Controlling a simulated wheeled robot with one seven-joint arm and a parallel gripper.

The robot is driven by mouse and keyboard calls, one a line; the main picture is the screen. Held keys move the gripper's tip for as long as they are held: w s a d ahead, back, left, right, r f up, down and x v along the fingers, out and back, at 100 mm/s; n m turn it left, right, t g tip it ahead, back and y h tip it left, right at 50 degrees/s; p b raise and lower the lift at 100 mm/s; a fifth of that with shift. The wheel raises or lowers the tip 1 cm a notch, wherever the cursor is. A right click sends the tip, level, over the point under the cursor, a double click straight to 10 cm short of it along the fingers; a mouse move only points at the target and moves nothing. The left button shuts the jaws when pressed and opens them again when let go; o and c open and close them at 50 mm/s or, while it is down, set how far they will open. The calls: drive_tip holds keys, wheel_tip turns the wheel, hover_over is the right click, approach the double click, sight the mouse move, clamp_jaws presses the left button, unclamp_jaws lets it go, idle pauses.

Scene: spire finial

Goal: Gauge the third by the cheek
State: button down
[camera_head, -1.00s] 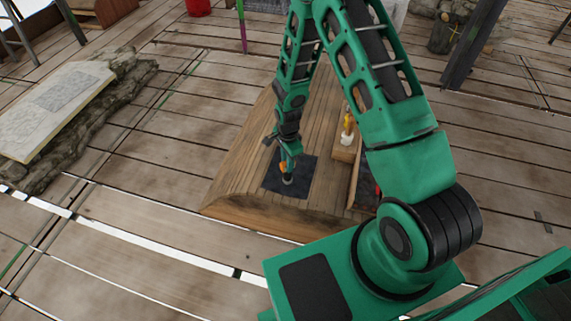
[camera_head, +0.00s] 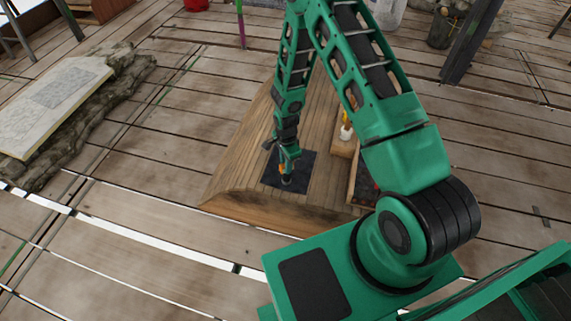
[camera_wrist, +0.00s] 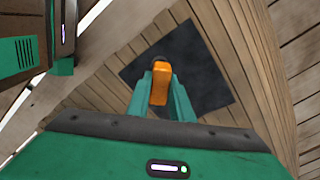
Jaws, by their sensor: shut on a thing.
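My gripper (camera_head: 287,172) is over the dark square mat (camera_head: 302,162) on the wooden plank bench. In the wrist view my gripper (camera_wrist: 160,92) is shut on an orange piece (camera_wrist: 160,84), with the dark mat (camera_wrist: 205,75) behind it. Below the fingers in the head view is a small grey end (camera_head: 287,182); whether it touches the mat I cannot tell. A white item with a yellow-orange top (camera_head: 346,128) stands on a wooden block right of my arm.
The curved wooden bench (camera_head: 240,190) has bare planks left of the mat. A dark-lined tray (camera_head: 364,187) sits at its right, partly hidden by my arm. A stone slab with a pale sheet (camera_head: 60,95) lies far left.

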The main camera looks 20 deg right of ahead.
drive_tip(key=c, duration=1.5)
unclamp_jaws()
wheel_tip(320, 180, up, 11)
drive_tip(key=shift+f, duration=0.1)
